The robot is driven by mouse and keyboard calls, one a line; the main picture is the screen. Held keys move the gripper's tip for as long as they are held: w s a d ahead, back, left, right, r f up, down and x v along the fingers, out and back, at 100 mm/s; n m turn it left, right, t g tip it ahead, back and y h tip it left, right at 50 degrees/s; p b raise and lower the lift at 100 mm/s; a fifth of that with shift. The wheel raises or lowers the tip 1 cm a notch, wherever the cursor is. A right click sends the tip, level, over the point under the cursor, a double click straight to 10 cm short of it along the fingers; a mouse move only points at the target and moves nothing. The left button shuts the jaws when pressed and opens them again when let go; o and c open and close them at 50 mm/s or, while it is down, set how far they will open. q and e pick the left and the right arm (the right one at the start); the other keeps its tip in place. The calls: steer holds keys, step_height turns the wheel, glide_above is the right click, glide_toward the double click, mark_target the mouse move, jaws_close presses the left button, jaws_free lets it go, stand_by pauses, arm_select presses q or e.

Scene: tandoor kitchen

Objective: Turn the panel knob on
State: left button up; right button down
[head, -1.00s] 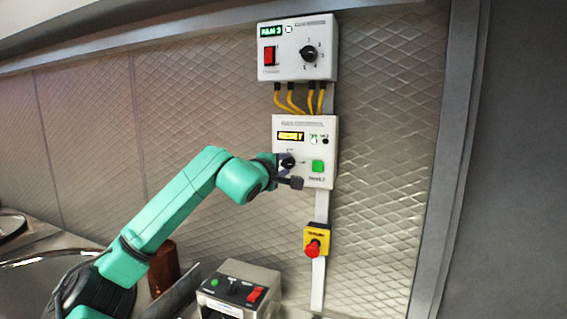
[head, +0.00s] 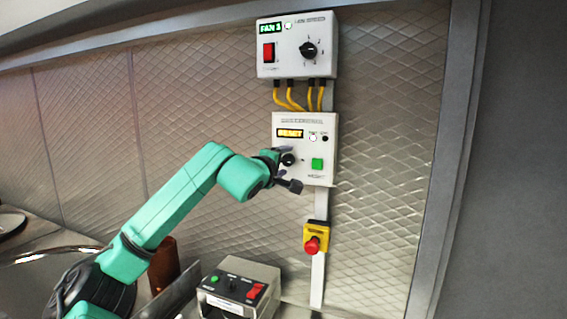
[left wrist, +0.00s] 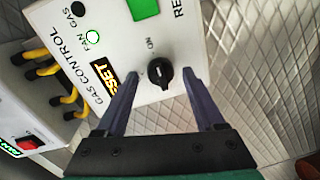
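The gas control panel (head: 325,150) is a white box on the wall. Its black round knob (head: 288,159) sits left of a green square button (head: 317,164). An amber display (head: 290,133) above the knob appears to read RESET. My left gripper (head: 289,169) is at the knob. In the left wrist view, the knob (left wrist: 160,72) shows between the tips of the two open fingers of my left gripper (left wrist: 160,76), with a visible gap on each side. The knob's white mark points toward the ON label. My right gripper is not in view.
Above is a fan control box (head: 297,48) with a red switch and its own black knob, joined by yellow cables (head: 291,98). Below is a red emergency button (head: 312,245) on a yellow box. A small control box (head: 240,290) stands on the counter.

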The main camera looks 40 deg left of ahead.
arm_select(q)
steer(key=shift+s+f, duration=0.1)
steer(key=shift+s, duration=0.05)
steer(key=b+v, duration=0.8)
steer(key=v, duration=0.6)
steer(key=shift+s+d, duration=0.1)
